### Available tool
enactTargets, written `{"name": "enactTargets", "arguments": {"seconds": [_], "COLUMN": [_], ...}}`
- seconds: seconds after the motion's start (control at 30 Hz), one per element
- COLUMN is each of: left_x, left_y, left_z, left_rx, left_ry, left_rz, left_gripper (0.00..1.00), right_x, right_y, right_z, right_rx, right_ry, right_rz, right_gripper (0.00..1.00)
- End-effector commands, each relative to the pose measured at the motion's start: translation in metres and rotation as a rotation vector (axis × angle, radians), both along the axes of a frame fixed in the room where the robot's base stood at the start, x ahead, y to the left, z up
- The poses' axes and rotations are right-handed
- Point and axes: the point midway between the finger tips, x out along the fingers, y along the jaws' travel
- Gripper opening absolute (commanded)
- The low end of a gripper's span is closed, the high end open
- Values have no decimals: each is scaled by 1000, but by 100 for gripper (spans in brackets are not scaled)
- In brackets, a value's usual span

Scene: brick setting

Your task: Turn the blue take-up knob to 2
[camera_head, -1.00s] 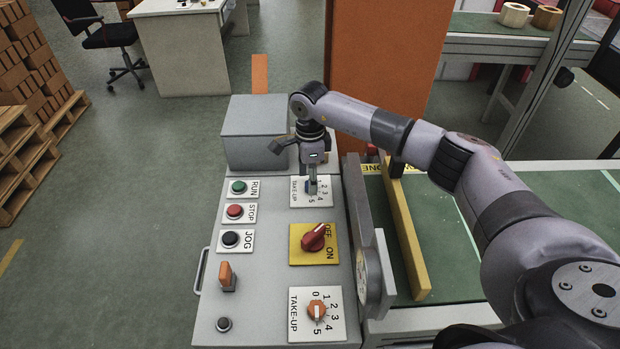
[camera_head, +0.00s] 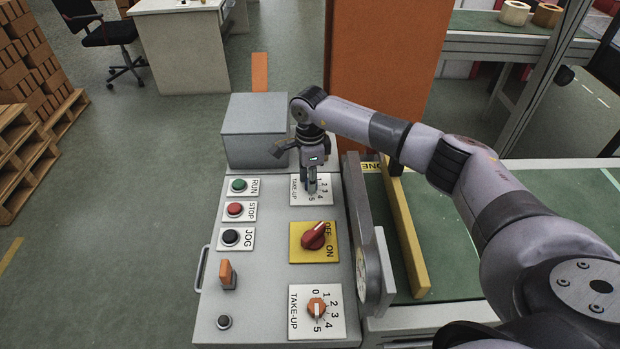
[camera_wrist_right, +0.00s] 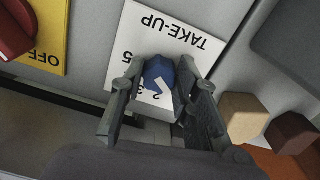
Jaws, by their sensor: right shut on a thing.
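The blue take-up knob (camera_wrist_right: 158,72) shows in the right wrist view, between the two fingers of my right gripper (camera_wrist_right: 165,100). Its white dial plate (camera_wrist_right: 185,38) reads TAKE-UP, upside down there, with a 5 and parts of other numbers near the fingers. Which number the knob points to I cannot tell. In the head view my right gripper (camera_head: 311,189) reaches down onto the same plate (camera_head: 299,198) at the far end of the panel and hides the knob. The right gripper is shut on the knob. My left gripper is not in view.
On the panel (camera_head: 270,280) are a red OFF/ON switch (camera_head: 314,236) on a yellow plate, an orange take-up knob (camera_head: 317,307), and green, red and black buttons at the left. A grey box (camera_head: 255,133) stands just behind the gripper.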

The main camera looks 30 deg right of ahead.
Motion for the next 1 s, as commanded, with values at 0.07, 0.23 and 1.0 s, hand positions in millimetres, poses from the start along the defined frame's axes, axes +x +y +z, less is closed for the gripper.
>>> {"name": "enactTargets", "arguments": {"seconds": [0.07,0.23,1.0], "left_x": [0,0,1], "left_y": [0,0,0], "left_z": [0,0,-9], "left_rx": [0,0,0], "left_ry": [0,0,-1], "left_rz": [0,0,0], "left_gripper": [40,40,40], "right_x": [0,0,2], "right_y": [0,0,-1], "right_z": [0,0,0], "right_rx": [0,0,0], "right_ry": [0,0,-1], "right_rz": [0,-1,-397], "right_gripper": [9,1,1]}}
